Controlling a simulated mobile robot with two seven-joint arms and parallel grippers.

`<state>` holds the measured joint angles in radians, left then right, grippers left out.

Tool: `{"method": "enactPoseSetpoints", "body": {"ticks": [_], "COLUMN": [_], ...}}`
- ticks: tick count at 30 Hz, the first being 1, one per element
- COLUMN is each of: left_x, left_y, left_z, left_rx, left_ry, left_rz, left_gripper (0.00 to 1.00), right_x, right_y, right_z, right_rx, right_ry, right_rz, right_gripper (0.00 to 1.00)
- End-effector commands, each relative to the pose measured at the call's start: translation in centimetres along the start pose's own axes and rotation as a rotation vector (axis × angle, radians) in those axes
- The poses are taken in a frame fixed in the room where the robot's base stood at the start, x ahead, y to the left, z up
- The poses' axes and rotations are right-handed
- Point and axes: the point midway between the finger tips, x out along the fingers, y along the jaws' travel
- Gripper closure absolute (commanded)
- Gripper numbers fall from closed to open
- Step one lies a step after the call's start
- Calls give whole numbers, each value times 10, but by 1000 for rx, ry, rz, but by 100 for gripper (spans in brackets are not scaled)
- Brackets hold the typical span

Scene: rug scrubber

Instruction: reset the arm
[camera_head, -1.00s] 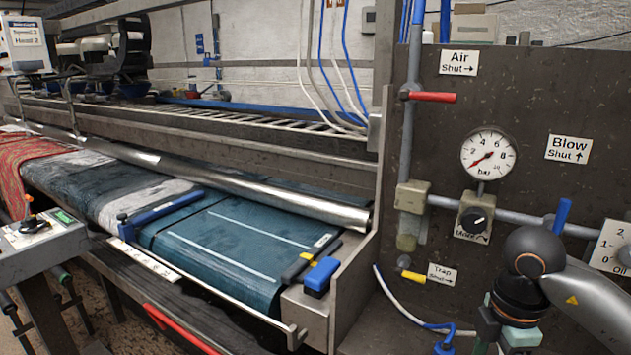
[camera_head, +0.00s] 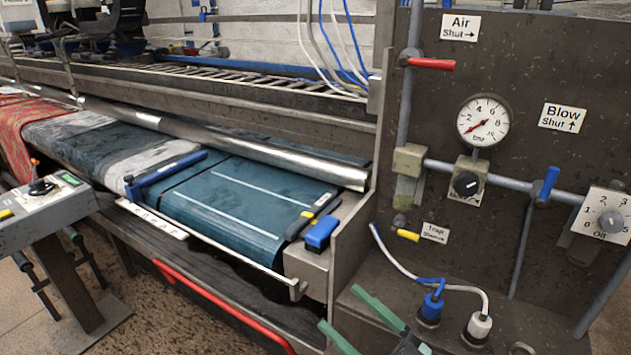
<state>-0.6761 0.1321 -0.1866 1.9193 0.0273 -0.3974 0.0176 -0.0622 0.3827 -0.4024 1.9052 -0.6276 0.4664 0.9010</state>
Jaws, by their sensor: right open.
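My right gripper (camera_head: 340,308) shows at the bottom edge, right of the middle. Its two green fingers are spread apart with nothing between them, and they point up and to the left. Only its dark front end is in the picture; the rest of the right arm is cut off. It appears in front of the base of the dark control panel (camera_head: 470,80). My left gripper and arm are not in view.
The rug machine (camera_head: 240,195) carries a blue rug under a metal roller. A red bar (camera_head: 220,305) runs along its front. A gauge (camera_head: 482,121), red lever (camera_head: 431,63) and blue lever (camera_head: 546,185) are on the panel. Hoses with blue and white plugs (camera_head: 430,306) stand near the gripper.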

Motion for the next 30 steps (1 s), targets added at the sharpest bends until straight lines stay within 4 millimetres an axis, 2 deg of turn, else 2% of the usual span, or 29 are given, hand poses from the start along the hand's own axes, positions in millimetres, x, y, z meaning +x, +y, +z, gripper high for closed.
{"method": "enactPoseSetpoints", "body": {"ticks": [1,3,5,6,9,12,15,18,20,30], "left_x": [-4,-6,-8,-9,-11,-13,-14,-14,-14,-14], "left_y": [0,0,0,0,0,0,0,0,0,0], "left_z": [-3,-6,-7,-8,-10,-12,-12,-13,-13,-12], "left_rx": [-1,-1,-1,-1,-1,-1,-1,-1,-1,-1], "left_ry": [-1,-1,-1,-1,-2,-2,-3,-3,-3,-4], "left_rz": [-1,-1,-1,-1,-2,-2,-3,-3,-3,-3], "left_gripper": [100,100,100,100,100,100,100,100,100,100], "right_x": [-18,-52,-86,-110,-167,-214,-246,-264,-269,-271], "right_y": [12,26,27,24,3,-24,-49,-65,-69,-70], "right_z": [22,58,90,109,149,175,188,194,196,197], "right_rx": [35,65,96,118,177,235,281,310,317,318], "right_ry": [-79,-220,-362,-458,-687,-873,-1001,-1071,-1093,-1099], "right_rz": [149,326,445,504,597,631,633,627,623,620], "right_gripper": [15,15,15,15,15,15,15,15,15,15]}}
